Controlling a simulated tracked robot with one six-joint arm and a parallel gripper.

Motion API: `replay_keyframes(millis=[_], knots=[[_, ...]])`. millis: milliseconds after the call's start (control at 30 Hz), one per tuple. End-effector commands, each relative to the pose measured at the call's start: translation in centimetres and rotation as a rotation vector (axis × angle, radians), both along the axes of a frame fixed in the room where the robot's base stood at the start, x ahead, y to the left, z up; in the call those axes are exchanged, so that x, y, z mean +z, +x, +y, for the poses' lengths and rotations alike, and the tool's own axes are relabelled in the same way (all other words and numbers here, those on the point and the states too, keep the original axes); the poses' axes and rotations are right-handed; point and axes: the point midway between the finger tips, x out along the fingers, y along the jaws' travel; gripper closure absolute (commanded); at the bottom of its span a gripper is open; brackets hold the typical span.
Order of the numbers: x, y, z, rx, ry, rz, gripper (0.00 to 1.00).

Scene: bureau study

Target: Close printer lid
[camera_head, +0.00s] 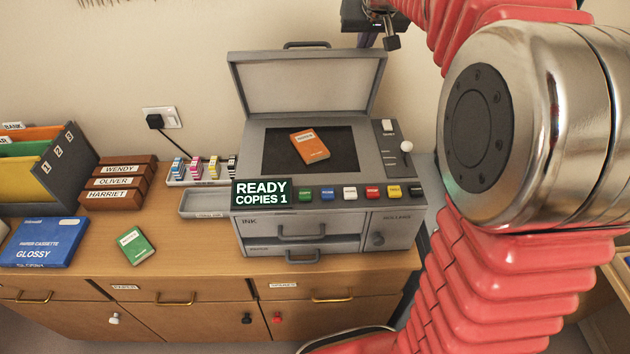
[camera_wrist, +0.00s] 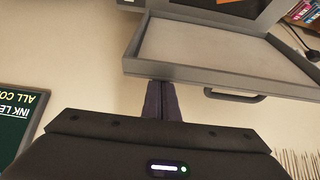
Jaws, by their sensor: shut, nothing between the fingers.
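The grey printer (camera_head: 330,222) stands on the desk with its lid (camera_head: 308,85) raised, leaning back towards the wall. The lid has a dark handle (camera_head: 307,45) on its top edge. An orange booklet (camera_head: 310,147) lies on the dark scanner glass (camera_head: 270,150). My gripper (camera_head: 391,38) is at the top of the head view, near the lid's upper right corner. In the wrist view my gripper (camera_wrist: 162,86) is shut and empty, its fingertips close to the edge of the lid (camera_wrist: 200,48); I cannot tell whether they touch. The handle also shows there (camera_wrist: 235,97).
Left are ink cartridges (camera_head: 197,167), wooden name blocks (camera_head: 117,183), a blue paper box (camera_head: 45,242) and a green booklet (camera_head: 135,245). The wall is close behind.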

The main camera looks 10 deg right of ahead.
Motion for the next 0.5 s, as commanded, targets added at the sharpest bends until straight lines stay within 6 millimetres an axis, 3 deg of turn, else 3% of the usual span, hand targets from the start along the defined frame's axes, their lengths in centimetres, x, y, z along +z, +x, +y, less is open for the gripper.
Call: replay_keyframes(millis=[33, 500], knots=[[-1.1, -0.4, 0.0, 0.0, 0.004, 0.021, 1.0], [-1.5, -2.6, 0.5, 0.0, 0.003, 0.017, 1.0]])
